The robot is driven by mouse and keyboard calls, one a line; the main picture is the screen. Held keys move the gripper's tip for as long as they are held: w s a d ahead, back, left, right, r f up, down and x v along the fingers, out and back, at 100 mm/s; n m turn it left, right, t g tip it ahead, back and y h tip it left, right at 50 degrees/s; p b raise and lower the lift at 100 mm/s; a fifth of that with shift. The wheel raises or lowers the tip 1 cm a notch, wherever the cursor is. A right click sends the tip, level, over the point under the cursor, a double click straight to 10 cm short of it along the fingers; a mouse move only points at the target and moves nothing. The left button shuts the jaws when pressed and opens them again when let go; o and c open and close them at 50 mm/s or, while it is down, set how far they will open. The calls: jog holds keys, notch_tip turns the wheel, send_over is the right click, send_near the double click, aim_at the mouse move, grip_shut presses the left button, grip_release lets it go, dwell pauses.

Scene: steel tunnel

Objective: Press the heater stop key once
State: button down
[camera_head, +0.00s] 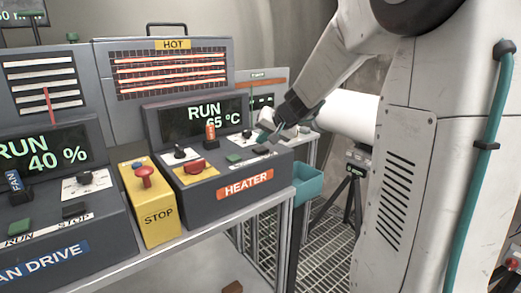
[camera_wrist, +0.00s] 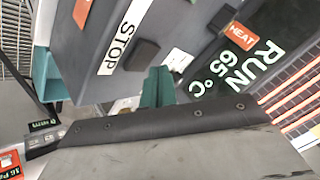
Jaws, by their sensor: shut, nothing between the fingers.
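The heater panel (camera_head: 218,183) is a dark grey console with an orange HEATER label; its display (camera_head: 205,120) reads RUN 65 °C. The heater stop key (camera_head: 260,149) is a small dark block on its sloping front, right of a green key (camera_head: 234,157). In the wrist view the stop key (camera_wrist: 141,53) lies beside the white STOP label (camera_wrist: 115,48). My gripper (camera_head: 268,138) is shut and empty, just above the key's far side. Its green fingertips (camera_wrist: 159,73) show close to the key; I cannot tell whether they touch it.
A yellow box with a red STOP button (camera_head: 144,175) stands left of the heater panel, and the fan drive panel (camera_head: 60,200) is further left. A red button (camera_head: 194,166) sits on the heater's front. A teal bin (camera_head: 307,183) hangs at the bench's right end.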

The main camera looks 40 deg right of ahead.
aim_at(263, 150)
jog(key=shift+f, duration=0.15)
jog(key=shift+f, duration=0.3)
jog(key=shift+f, duration=0.45)
dwell(0.5)
dwell(0.4)
jog(key=shift+r, duration=0.9)
jog(key=shift+r, duration=2.5)
